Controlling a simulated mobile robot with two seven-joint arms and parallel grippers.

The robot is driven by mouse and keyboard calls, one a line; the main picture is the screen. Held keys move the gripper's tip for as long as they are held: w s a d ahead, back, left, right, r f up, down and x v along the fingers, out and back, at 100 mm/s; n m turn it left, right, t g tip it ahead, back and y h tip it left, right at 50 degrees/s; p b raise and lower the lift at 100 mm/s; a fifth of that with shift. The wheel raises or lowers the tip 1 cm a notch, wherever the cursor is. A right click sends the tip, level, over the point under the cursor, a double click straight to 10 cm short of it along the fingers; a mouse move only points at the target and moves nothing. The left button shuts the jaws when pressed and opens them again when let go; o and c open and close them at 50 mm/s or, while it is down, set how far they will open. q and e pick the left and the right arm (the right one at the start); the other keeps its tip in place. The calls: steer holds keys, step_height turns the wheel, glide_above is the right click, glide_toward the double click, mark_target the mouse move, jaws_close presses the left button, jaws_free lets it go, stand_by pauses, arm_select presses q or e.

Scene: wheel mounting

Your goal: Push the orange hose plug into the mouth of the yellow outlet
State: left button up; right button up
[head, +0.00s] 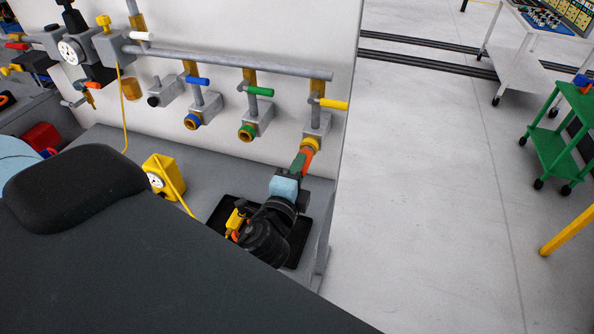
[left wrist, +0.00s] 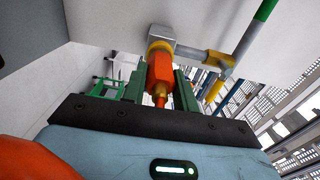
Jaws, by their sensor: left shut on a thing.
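The orange hose plug (head: 306,160) is between the fingers of my left gripper (head: 302,161), which is shut on it. The yellow outlet (head: 311,144) is the rightmost on the wall pipe, below the yellow lever handle. The plug's front end is at the outlet's mouth and lined up with it. In the left wrist view the plug (left wrist: 160,73) stands between the green fingers (left wrist: 160,88), and its far end meets the yellow ring (left wrist: 159,46). I cannot tell how deep it sits. My right gripper is not in view.
Outlets with a green ring (head: 246,133) and a blue ring (head: 193,121) stand to the left along the same pipe (head: 230,64). A yellow box (head: 158,172) and a black tray (head: 299,243) are on the grey bench (head: 205,165). Open floor lies to the right.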

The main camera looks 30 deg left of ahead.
arm_select(q)
steer(key=shift+w+r, duration=0.1)
steer(key=shift+r, duration=0.05)
steer(key=o, duration=1.1)
steer(key=shift+w, duration=0.1)
steer(key=shift+o, duration=0.2)
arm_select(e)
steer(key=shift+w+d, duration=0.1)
arm_select(q)
steer(key=shift+s+f, duration=0.25)
steer(key=shift+s, duration=0.05)
steer(key=b+v, duration=0.1)
steer(key=v, duration=0.6)
steer(key=shift+r+b, duration=0.15)
steer(key=shift+b, duration=0.15)
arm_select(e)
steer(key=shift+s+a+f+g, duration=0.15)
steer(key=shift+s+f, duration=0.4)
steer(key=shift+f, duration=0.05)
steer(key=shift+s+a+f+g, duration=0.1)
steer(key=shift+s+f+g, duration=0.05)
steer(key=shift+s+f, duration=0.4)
arm_select(q)
steer(key=shift+s, duration=0.15)
